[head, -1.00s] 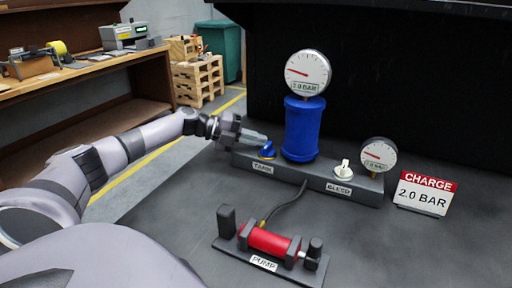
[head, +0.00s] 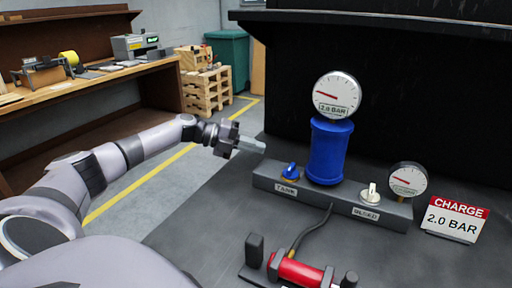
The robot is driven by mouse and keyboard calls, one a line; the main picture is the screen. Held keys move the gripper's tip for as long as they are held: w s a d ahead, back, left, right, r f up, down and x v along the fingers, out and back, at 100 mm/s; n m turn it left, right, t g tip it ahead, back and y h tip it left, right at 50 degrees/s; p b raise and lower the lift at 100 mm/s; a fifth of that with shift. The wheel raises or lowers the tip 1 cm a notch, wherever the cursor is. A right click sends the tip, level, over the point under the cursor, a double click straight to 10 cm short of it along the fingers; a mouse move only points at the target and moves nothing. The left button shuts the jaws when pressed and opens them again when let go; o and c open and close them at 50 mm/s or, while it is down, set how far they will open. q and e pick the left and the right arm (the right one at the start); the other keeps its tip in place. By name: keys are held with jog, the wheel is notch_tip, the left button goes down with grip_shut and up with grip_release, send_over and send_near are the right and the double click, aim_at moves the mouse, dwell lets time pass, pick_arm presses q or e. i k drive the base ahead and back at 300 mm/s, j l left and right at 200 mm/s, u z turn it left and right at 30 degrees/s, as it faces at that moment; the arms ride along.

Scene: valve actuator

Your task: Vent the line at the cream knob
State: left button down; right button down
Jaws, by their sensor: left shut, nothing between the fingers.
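The cream knob (head: 371,194) stands on the right part of a grey manifold block (head: 330,197), above a label that seems to read BLEED. A blue knob (head: 290,172) stands on the left part, above the label TANK. My left gripper (head: 252,145) is shut and empty, up and left of the blue knob and apart from it. It is well left of the cream knob. A blue tank (head: 328,150) with a large gauge (head: 337,95) stands between the knobs. A smaller gauge (head: 407,180) is right of the cream knob. My right gripper is not in view.
A red pump (head: 298,271) lies in front, joined to the block by a dark hose (head: 314,232). A sign (head: 455,218) reading CHARGE 2.0 BAR stands at the right. The dark bench top (head: 205,215) left of the pump is clear.

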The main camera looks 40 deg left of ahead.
aim_at(370, 195)
jog(key=k+j, duration=0.25)
jog(key=j, duration=0.15)
jog(key=k+j, duration=0.3)
jog(key=j, duration=0.15)
jog(key=k+j, duration=0.25)
jog(key=j, duration=0.15)
jog(key=k+j, duration=0.3)
jog(key=j, duration=0.1)
